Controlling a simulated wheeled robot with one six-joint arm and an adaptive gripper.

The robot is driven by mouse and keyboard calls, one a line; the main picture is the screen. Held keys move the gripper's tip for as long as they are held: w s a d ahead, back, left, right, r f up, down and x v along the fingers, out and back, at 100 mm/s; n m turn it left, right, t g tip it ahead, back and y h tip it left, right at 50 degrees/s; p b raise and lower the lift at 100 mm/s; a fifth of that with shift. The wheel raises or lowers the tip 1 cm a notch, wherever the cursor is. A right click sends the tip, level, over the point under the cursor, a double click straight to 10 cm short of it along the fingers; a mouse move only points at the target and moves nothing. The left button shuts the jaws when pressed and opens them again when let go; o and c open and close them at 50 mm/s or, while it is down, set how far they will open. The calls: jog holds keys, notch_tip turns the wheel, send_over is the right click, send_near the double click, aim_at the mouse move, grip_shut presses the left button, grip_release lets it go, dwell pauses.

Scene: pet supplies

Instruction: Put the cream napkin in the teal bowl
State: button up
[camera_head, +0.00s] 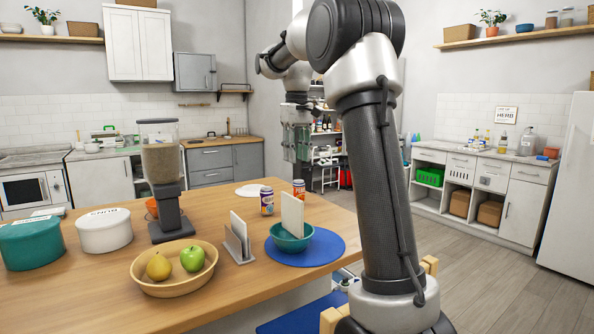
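The cream napkin (292,213) stands upright, slightly tilted, with its lower part inside the teal bowl (291,243). The bowl rests on a round blue mat (325,250) on the wooden table. My gripper (297,158) hangs fingers down, above and behind the bowl in the picture, clear of the napkin. Its fingers look apart, with nothing seen between them. The napkin's bottom edge is hidden by the bowl wall.
A grey holder (236,249) with a pale sheet (239,228) stands just left of the bowl. A fruit bowl (172,285), a food dispenser (160,165), a white tub (104,232), a teal tub (30,245) and two cans (267,201) also stand on the table (90,300).

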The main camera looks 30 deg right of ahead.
jog(key=s+a+t, duration=0.2)
jog(key=s+a, duration=0.3)
jog(key=s, duration=0.8)
jog(key=s+a+f+t, duration=0.1)
jog(key=s+f, duration=0.4)
jog(key=s, duration=0.3)
jog(key=s+a+f+t, duration=0.1)
jog(key=s+a+f, duration=0.1)
jog(key=s+f, duration=0.3)
jog(key=s, duration=0.3)
jog(key=shift+s+a+f, duration=0.15)
jog(key=shift+s+a, duration=0.1)
jog(key=shift+s, duration=0.1)
